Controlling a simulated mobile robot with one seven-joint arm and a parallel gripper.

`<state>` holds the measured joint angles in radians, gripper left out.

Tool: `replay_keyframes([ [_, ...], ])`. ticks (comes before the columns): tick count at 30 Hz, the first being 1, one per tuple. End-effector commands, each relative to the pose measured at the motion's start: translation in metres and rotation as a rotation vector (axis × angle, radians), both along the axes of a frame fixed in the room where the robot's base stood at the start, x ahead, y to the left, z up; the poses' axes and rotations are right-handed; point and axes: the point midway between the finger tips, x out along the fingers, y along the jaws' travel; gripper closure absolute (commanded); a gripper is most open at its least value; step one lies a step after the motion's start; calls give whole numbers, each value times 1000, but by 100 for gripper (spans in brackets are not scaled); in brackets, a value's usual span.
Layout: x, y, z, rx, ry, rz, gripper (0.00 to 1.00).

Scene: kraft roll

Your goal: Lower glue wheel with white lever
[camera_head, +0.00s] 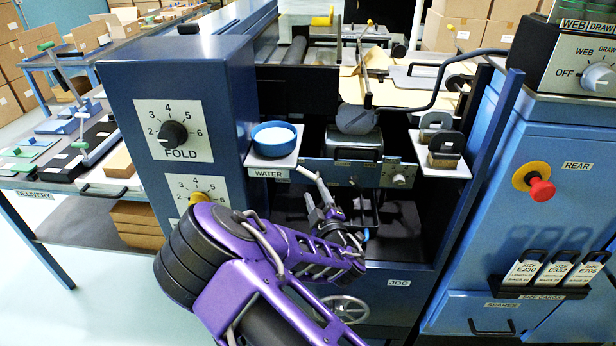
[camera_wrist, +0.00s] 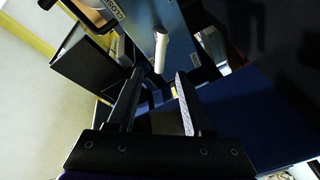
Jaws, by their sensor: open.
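The white lever (camera_head: 321,187) hangs down and to the right below the water shelf in the head view. In the wrist view the white lever (camera_wrist: 161,50) is a pale rod with its end just beyond my fingertips. A grey disc, which looks like the glue wheel (camera_head: 357,119), sits above a dark metal tray at the middle of the machine. My gripper (camera_head: 328,214) is just below the lever's lower end. In the wrist view my gripper (camera_wrist: 160,78) is open, with nothing between its fingers. Whether a finger touches the lever cannot be told.
A blue water bowl (camera_head: 274,138) stands on the small shelf above my arm. The fold dial (camera_head: 173,134) is on the blue cabinet at left. A shelf with dark parts (camera_head: 442,160) and a red knob (camera_head: 541,189) are at right. Brown paper lies behind the wheel.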

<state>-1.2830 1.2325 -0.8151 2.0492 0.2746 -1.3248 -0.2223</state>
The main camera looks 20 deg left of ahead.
Motion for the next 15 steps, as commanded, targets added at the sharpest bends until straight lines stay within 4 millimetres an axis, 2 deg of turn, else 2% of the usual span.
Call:
replay_keyframes([
  [6,38,25,0,1,-1,2,49],
  [10,53,34,-1,-1,-1,1,49],
  [15,63,41,0,1,0,1,49],
])
